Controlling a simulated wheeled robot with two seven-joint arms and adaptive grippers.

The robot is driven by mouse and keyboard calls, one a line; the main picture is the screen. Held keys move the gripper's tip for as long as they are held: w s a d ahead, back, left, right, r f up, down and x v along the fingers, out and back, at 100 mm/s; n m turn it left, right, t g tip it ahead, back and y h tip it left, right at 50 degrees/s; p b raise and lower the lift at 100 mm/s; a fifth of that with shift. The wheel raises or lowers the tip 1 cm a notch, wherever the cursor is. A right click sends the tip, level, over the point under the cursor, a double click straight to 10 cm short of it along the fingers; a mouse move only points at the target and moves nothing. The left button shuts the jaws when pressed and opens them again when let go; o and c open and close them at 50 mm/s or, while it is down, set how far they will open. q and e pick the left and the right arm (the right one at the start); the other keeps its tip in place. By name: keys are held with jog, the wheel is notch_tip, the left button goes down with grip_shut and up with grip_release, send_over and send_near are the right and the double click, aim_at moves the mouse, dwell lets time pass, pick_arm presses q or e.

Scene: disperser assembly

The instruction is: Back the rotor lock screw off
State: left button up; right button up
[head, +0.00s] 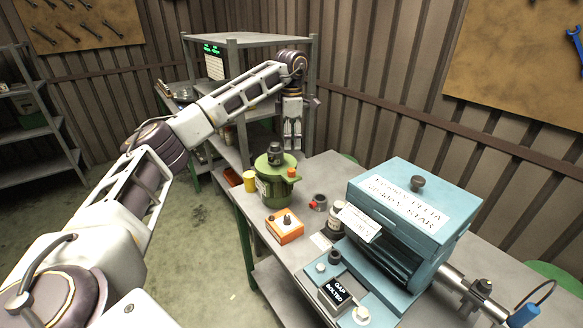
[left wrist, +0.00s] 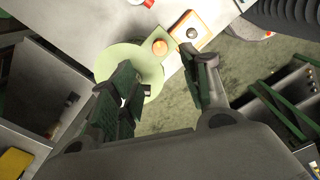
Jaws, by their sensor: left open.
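I cannot tell which of these is the rotor lock screw. My left gripper (head: 292,142) points down, open and empty, behind the green pot (head: 275,184) and well away from the motor. In the left wrist view, its spread fingers (left wrist: 165,62) are over or near the green pot (left wrist: 115,58). My right gripper is not seen.
An orange box (head: 285,226), a yellow cup (head: 250,181), a small ring with a red part (head: 318,203) and a jar (head: 337,214) stand near the pot. A black block labelled "GAP BOLTED" (head: 336,292) is at the front. Grey shelving (head: 262,40) stands behind my left arm.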

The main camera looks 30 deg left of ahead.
aim_at(291, 170)
pick_arm(q)
notch_tip(291, 170, down, 11)
jog(key=shift+f+p, duration=0.1)
jog(key=shift+p, duration=0.35)
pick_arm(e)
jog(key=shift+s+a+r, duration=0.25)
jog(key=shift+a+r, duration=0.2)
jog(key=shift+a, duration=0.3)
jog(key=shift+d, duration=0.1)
pick_arm(q)
jog(key=shift+c, duration=0.5)
jog(key=c, duration=0.7)
jog(key=shift+c, duration=1.2)
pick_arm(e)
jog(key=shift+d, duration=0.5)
